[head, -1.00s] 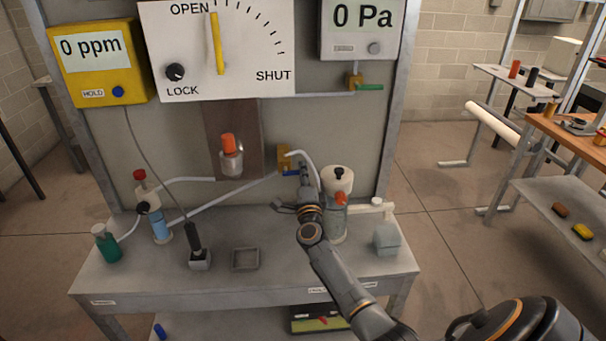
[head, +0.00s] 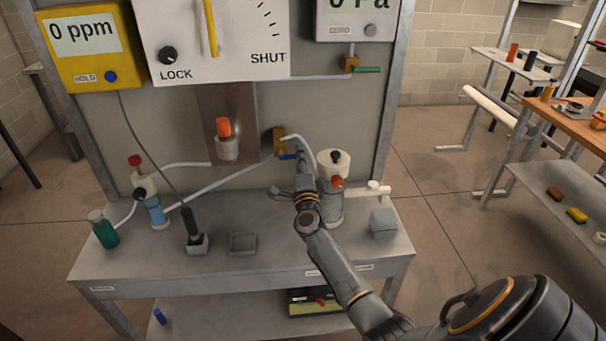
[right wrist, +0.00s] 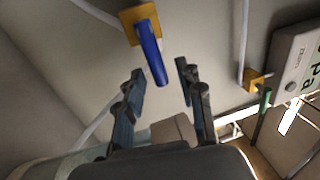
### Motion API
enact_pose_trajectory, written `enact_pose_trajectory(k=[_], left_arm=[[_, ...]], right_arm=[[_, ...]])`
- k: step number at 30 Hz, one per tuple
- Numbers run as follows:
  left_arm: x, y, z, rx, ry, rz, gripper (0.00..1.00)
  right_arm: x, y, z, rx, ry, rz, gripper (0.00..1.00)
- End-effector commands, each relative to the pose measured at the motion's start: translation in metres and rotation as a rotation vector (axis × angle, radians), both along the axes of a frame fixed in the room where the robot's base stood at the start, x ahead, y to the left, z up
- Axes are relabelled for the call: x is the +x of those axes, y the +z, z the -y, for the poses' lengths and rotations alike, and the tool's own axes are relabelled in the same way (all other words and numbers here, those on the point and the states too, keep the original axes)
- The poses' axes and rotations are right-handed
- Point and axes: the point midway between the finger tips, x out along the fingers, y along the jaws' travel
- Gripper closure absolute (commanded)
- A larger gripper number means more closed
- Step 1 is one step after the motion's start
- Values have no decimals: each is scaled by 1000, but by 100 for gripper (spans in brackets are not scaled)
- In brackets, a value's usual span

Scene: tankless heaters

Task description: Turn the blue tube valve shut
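The blue tube valve has a blue handle (head: 287,157) on a brass block (head: 280,140) on the panel, with white tubes running to it. In the right wrist view the blue handle (right wrist: 151,52) juts from the brass block (right wrist: 139,18) toward my gripper. My right gripper (right wrist: 160,77) is open, with one finger on each side of the handle's free end and visible gaps to both. In the head view my right gripper (head: 299,160) is right at the handle and partly hides it. My left gripper is out of view.
A second brass valve with a green handle (head: 367,70) is higher on the right. A white-topped canister (head: 333,205) stands close beside my right gripper. The bench (head: 240,275) holds several bottles, a small tray (head: 243,243) and a grey block (head: 383,223).

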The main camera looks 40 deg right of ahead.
Motion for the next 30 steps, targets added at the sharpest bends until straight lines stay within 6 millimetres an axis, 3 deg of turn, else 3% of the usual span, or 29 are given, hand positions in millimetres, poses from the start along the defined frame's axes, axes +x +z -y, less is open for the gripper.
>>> enact_pose_trajectory(k=[9,15,30], left_arm=[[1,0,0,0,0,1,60],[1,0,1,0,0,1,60],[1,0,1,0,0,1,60]], right_arm=[[-58,-15,-34,1,-1,-4,63],[-83,-20,-49,0,-1,-3,63],[-91,-22,-53,0,-2,-2,63]])
